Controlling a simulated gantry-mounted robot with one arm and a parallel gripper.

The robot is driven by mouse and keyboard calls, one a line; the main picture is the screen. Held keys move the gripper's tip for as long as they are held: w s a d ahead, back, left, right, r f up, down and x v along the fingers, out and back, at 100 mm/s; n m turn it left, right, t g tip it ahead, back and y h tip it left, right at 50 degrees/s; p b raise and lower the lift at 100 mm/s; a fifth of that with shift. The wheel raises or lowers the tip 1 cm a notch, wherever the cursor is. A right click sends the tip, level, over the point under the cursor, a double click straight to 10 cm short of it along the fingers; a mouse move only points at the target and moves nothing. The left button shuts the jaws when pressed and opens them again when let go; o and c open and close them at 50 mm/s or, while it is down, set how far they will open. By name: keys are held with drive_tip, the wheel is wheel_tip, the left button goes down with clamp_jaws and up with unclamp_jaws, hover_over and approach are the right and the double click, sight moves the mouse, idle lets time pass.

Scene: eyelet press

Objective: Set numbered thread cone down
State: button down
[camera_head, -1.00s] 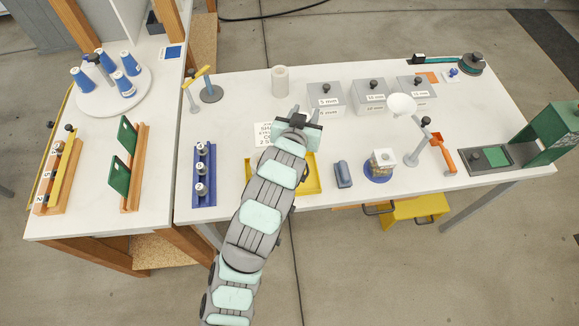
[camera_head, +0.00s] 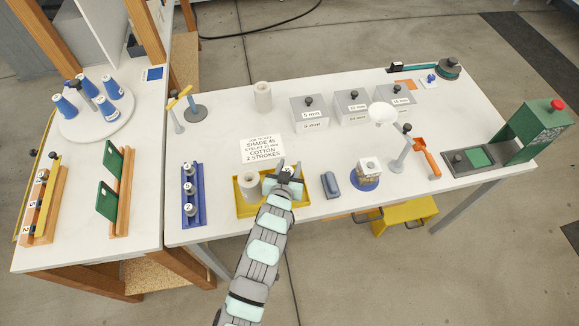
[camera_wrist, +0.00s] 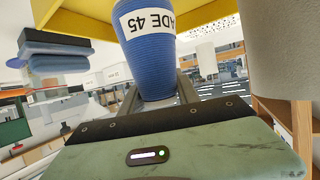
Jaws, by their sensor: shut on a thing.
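The numbered thread cone (camera_wrist: 150,58) is blue with a white label whose visible part reads "ADE 45". In the wrist view it sits between the fingers of my gripper (camera_wrist: 160,92), which is shut on it. In the head view my gripper (camera_head: 287,172) is over the right part of the yellow tray (camera_head: 240,205), and hides the cone. I cannot tell whether the cone touches the tray floor. A pale roll (camera_head: 249,185) stands in the tray's left part, just beside my gripper; it also shows close at the right in the wrist view (camera_wrist: 287,50).
A job card (camera_head: 263,149) reading "SHADE 45" lies behind the tray. A blue rack (camera_head: 188,214) stands left, and a dark blue block (camera_head: 331,185) right. Several blue cones stand on a round white stand (camera_head: 92,127). Another pale roll (camera_head: 263,97) stands farther back.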

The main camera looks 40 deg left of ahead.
drive_tip(key=shift+f, duration=0.3)
drive_tip(key=c, duration=0.9)
unclamp_jaws()
drive_tip(key=shift+f, duration=0.15)
drive_tip(key=shift+r, duration=0.2)
drive_tip(key=v, duration=1.2)
drive_tip(key=shift+b, duration=0.3)
